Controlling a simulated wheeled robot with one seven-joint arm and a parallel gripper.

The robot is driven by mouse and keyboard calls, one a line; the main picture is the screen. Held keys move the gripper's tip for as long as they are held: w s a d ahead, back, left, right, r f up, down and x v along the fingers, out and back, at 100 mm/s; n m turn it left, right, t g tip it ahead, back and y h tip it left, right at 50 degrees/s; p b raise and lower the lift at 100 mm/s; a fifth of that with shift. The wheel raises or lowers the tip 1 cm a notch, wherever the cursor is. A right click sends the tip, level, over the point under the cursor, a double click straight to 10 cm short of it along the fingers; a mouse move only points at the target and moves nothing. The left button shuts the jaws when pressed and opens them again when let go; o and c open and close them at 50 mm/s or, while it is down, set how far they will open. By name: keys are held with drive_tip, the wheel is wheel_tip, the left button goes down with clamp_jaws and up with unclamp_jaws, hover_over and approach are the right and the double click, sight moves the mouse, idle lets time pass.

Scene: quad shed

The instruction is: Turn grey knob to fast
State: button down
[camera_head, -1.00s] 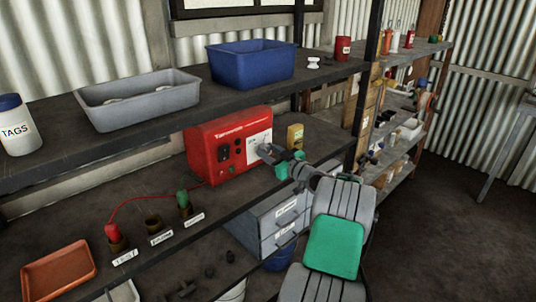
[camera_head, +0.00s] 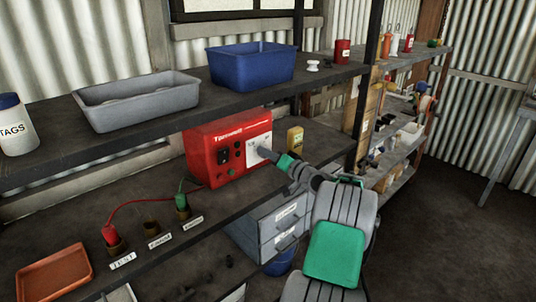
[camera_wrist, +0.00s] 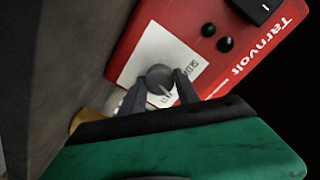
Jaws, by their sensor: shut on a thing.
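The grey knob (camera_wrist: 159,79) sits on the white label plate (camera_wrist: 140,55) of the red Tarnvolt box. In the wrist view my gripper (camera_wrist: 162,88) has its two dark fingers on either side of the knob, shut on it. A pale pointer line shows on the knob's face. The plate's lettering is partly hidden by the fingers, and I cannot tell which mark the pointer meets. In the head view the red box (camera_head: 215,155) stands on the middle shelf, and my gripper (camera_head: 268,154) reaches its front from the right, hiding the knob.
A yellow device (camera_head: 295,138) stands just right of the box. A red lead runs to the labelled sockets at left, near an orange tray (camera_head: 52,274). The upper shelf with a blue bin (camera_head: 250,66) lies above. A dark shelf post (camera_head: 368,95) stands to the right.

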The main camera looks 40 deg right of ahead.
drive_tip(key=m+p, duration=0.2)
drive_tip(key=m, duration=0.3)
drive_tip(key=shift+m, duration=0.3)
idle(0.4)
drive_tip(key=c, duration=0.9)
unclamp_jaws()
drive_tip(key=shift+s, duration=0.1)
drive_tip(key=s+b, duration=0.1)
drive_tip(key=s, duration=0.6)
drive_tip(key=shift+s+d+r, duration=0.1)
drive_tip(key=shift+s+d, duration=0.05)
drive_tip(key=shift+s, duration=0.2)
